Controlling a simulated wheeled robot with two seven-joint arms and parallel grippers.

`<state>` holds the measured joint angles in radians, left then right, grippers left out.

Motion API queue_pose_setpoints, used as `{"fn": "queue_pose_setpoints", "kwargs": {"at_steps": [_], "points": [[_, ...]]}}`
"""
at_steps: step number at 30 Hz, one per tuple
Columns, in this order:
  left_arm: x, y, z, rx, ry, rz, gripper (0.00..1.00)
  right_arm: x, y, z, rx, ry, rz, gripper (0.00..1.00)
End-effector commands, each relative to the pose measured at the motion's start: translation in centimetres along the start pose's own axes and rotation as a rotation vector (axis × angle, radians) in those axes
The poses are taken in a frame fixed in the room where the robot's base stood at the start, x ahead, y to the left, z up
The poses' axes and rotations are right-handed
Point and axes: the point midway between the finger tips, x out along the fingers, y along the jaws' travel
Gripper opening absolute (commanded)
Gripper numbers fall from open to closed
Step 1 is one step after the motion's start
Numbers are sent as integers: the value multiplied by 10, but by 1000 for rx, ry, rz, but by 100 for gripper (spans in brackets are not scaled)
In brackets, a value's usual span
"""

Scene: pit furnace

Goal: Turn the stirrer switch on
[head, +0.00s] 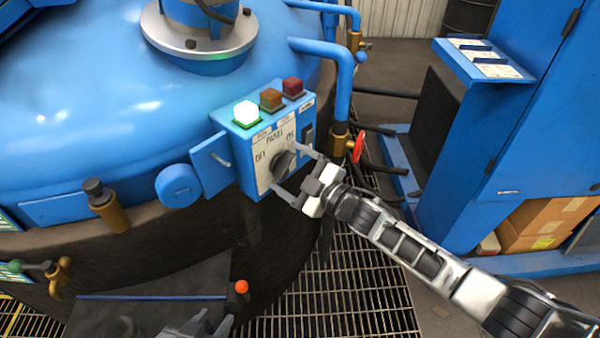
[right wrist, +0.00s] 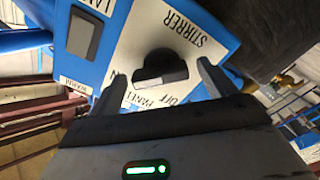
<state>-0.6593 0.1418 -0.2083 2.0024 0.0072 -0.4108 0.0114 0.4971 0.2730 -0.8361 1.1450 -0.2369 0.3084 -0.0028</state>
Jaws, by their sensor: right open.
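The stirrer switch is a dark rotary knob (head: 281,165) on the cream face of a blue control box (head: 240,180). "PANEL", "OFF" and "ON" are printed around it. In the right wrist view the knob (right wrist: 160,68) sits beside the label "STIRRER". My right gripper (head: 286,168) is open, one fingertip on each side of the knob; contact cannot be told. Its fingers (right wrist: 158,80) also show apart in the right wrist view, with the knob between them. My left gripper (head: 200,325) shows only partly at the bottom edge; its jaws are unclear.
A dark rocker switch (head: 307,133), labelled "LAMP" in the wrist view, is right of the knob. A lit green-white lamp (head: 246,113), an orange lamp (head: 271,98) and a red lamp (head: 292,87) top the box. A blue pipe (head: 343,85) with a red-handled valve (head: 358,147) stands close right.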

Motion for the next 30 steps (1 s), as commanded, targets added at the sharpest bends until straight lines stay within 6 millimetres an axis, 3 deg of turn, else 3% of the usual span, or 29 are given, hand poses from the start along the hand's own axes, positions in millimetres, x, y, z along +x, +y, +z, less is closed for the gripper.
{"fn": "queue_pose_setpoints", "kwargs": {"at_steps": [5, 21, 30], "points": [[-1, 0, -1, 1, -1, 0, 36, -19, 0, 2, -1, -3, -1, 83], [3, 0, 3, 1, 0, 1, 36, -138, -2, 1, 0, -3, -2, 83], [3, 1, 1, 0, 5, 3, 36, -159, 0, 0, 1, 0, 0, 83]]}}
